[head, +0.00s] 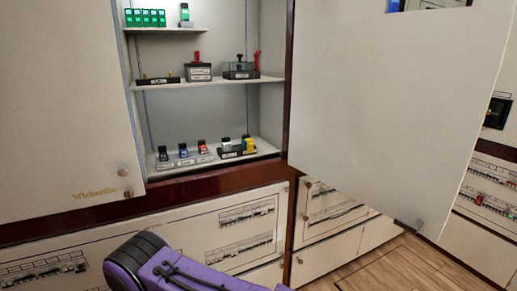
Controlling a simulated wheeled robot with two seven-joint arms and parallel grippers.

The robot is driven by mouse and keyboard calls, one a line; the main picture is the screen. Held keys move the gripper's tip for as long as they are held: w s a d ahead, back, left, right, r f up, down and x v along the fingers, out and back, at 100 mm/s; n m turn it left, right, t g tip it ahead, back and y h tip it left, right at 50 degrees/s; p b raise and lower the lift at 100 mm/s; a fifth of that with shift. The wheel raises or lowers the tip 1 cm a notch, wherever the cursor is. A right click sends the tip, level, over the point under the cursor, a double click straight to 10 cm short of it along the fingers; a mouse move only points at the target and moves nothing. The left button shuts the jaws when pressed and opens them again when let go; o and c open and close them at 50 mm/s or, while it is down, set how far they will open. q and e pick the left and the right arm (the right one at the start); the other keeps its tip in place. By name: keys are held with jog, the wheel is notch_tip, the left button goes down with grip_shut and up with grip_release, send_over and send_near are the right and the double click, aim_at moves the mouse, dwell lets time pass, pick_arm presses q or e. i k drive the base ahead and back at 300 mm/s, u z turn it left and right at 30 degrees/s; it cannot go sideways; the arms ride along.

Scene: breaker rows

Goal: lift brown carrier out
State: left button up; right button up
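No carrier reads clearly as brown at this size. On the middle shelf (215,83) of the open wall cabinet stand a low dark base with small brassy posts (158,80), a dark box with a red upright handle (199,72), a grey-and-dark box with a black knob (240,70) and a slim red piece (257,63). Which of these is the carrier I cannot tell. A purple and black arm part of mine (165,268) shows at the bottom, below and in front of the cabinet. Neither gripper is in view.
Several green-lit units (146,18) stand on the top shelf. Small modules (183,153) and a black, white and yellow block (236,148) stand on the bottom shelf. A large pale door panel (395,95) hangs at right. Drawn panels (230,235) lie below.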

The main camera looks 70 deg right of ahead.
aim_at(202, 150)
jog(key=z, duration=0.6)
jog(key=i, duration=0.55)
jog(key=z, duration=0.35)
